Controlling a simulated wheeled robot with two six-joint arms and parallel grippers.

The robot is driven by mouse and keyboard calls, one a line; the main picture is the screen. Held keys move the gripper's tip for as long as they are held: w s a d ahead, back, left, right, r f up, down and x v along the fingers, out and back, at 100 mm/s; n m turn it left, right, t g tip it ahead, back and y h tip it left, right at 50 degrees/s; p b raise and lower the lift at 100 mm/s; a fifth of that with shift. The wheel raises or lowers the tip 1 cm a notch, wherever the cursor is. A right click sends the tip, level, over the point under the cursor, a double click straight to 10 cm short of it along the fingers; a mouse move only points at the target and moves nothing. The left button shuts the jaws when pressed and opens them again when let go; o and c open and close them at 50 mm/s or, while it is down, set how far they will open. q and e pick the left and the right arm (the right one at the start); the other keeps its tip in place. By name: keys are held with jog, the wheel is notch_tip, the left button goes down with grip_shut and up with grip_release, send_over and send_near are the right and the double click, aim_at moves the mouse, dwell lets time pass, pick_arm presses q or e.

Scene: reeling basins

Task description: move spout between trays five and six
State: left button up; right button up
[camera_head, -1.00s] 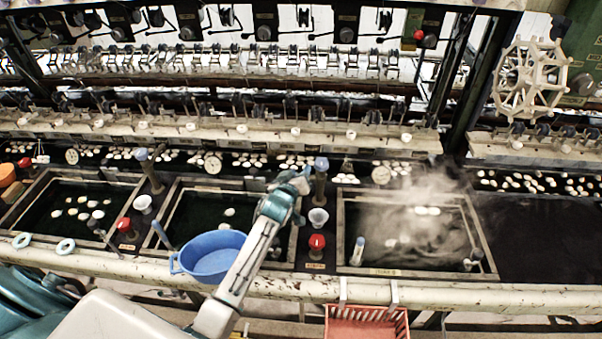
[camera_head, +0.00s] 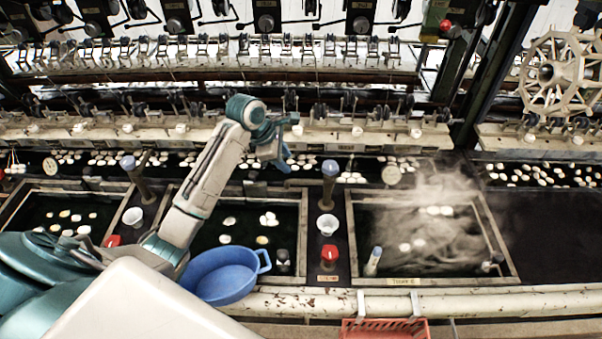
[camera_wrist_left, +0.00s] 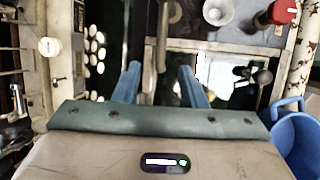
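A brown spout post with a blue-grey top (camera_head: 329,185) stands on the dark divider between the middle tray (camera_head: 300,225) and the steaming right tray (camera_head: 510,262). The sign on the right tray's front is too small to read surely. My left gripper (camera_head: 283,158) is over the back of the middle tray, left of that post and apart from it. In the left wrist view its two blue fingers (camera_wrist_left: 160,84) are spread with nothing held between them. A brown bar (camera_wrist_left: 163,35), likely this spout, shows beyond the fingertips. My right gripper is out of view.
A white funnel cup (camera_head: 327,224) and a red knob (camera_head: 329,254) stand in front of the post. A blue basin (camera_head: 222,276) sits at the front rail. Another spout post (camera_head: 140,180) stands left. A red basket (camera_head: 385,331) hangs at the front.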

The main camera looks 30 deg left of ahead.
aim_at(302, 180)
pick_arm(q)
jog(key=p+x, duration=0.2)
jog(key=x, duration=0.7)
jog(key=shift+d+f+p, duration=0.1)
jog(key=shift+d+p, duration=0.1)
jog(key=shift+p, duration=0.2)
jog(key=shift+w+d+f, duration=0.15)
jog(key=shift+f, duration=0.25)
jog(key=c, duration=0.7)
grip_shut()
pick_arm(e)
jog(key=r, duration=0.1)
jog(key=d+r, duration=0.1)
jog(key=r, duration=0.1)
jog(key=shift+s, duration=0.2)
